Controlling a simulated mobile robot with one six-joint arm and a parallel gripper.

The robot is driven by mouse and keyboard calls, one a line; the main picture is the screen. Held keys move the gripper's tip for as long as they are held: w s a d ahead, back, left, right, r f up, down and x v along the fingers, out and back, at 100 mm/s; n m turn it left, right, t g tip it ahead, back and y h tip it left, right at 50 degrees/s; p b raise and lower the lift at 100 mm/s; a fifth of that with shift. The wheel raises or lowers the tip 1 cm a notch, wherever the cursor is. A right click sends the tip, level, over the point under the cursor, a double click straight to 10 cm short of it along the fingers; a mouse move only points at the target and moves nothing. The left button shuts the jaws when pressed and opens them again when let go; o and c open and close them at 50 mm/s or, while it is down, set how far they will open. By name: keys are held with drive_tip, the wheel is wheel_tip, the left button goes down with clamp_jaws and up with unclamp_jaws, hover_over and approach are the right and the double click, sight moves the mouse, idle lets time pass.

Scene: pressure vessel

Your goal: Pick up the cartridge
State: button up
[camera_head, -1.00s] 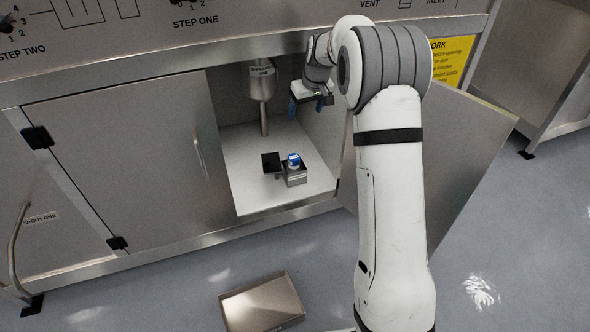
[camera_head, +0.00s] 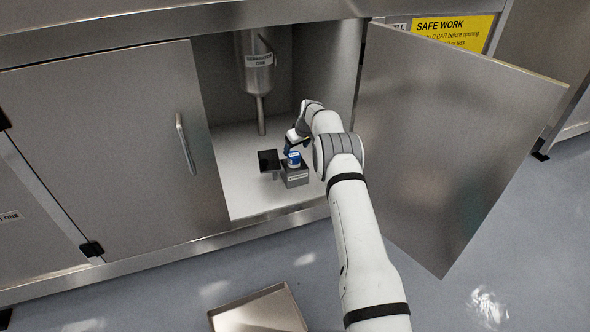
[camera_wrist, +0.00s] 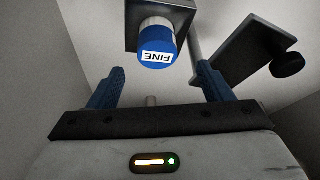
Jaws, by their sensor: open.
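The cartridge (camera_head: 293,159) has a blue cap and stands upright in a small grey holder (camera_head: 296,178) on the cabinet floor. In the wrist view the cartridge (camera_wrist: 157,45) shows its blue end with a white label reading FINE. My gripper (camera_wrist: 160,82) is open, its two blue fingers apart. The cartridge lies ahead of the fingertips, roughly between them and slightly left of the right finger. It appears not gripped. In the head view my gripper (camera_head: 290,146) is at the cartridge, partly hidden by my wrist.
A dark plate (camera_head: 268,160) on a stand is left of the holder. A labelled metal vessel (camera_head: 257,72) with a pipe hangs behind. The open cabinet door (camera_head: 450,130) is right of my arm, the closed door (camera_head: 110,150) left. An open tray (camera_head: 258,312) lies on the floor.

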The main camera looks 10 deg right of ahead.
sight(294, 155)
drive_tip(key=x, duration=0.1)
drive_tip(key=b+x, duration=0.1)
drive_tip(key=x, duration=0.1)
drive_tip(key=shift+s+d+f+b, duration=0.1)
drive_tip(key=shift+d+f+b, duration=0.15)
drive_tip(key=shift+b, duration=0.15)
drive_tip(key=shift+w+a+f, duration=0.15)
drive_tip(key=shift+w+f, duration=0.15)
drive_tip(key=shift+f, duration=0.15)
drive_tip(key=shift+c, duration=0.2)
drive_tip(key=c, duration=1.4)
